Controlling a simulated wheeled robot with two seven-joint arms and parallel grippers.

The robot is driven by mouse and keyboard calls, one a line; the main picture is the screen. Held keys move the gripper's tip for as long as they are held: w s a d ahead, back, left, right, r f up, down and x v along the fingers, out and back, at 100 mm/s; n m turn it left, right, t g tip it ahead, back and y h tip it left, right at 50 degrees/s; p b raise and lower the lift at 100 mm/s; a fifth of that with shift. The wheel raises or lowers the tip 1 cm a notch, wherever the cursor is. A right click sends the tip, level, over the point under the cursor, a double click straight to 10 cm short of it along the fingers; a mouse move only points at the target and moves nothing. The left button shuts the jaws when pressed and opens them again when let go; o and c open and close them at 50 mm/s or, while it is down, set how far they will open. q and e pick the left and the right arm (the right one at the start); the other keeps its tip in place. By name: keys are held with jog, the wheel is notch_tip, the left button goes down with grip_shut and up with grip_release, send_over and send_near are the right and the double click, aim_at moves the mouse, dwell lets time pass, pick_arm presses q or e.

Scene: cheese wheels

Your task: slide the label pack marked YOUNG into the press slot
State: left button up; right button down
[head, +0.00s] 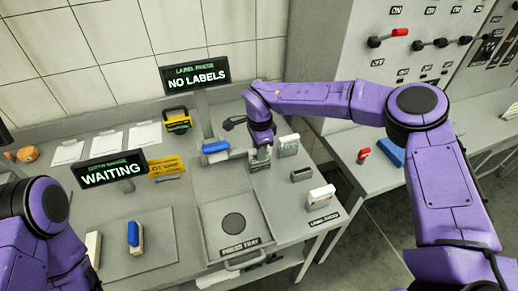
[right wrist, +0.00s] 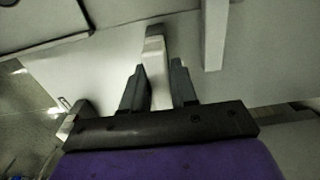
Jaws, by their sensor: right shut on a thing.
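My right gripper (head: 260,153) points down at the back of the press bench and is shut on a pale, thin label pack. The pack (right wrist: 154,62) shows edge-on between the two fingers in the right wrist view. Its marking cannot be read, and in the head view the gripper mostly hides it. Another white pack (head: 289,145) stands just right of the gripper. A further white pack (head: 320,199) stands at the bench's right edge by a label sign. The press slot cannot be made out clearly near the gripper. My left gripper is out of view.
The press sign (head: 194,77) reads NO LABELS; another sign (head: 111,170) reads WAITING. The press tray (head: 212,233) is in front. A blue-topped block (head: 215,147) is left of the gripper. A small grey holder (head: 301,174) stands at right.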

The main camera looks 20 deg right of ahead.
jog(key=shift+f+b, duration=0.3)
jog(key=shift+f, duration=0.4)
jog(key=c, duration=0.8)
grip_release()
jog(key=shift+r, duration=0.1)
jog(key=shift+r, duration=0.4)
notch_tip(320, 180, up, 9)
jog(key=shift+f+b, duration=0.2)
jog(key=shift+b, duration=1.05)
jog(key=shift+r, duration=0.55)
jog(key=shift+a, duration=0.1)
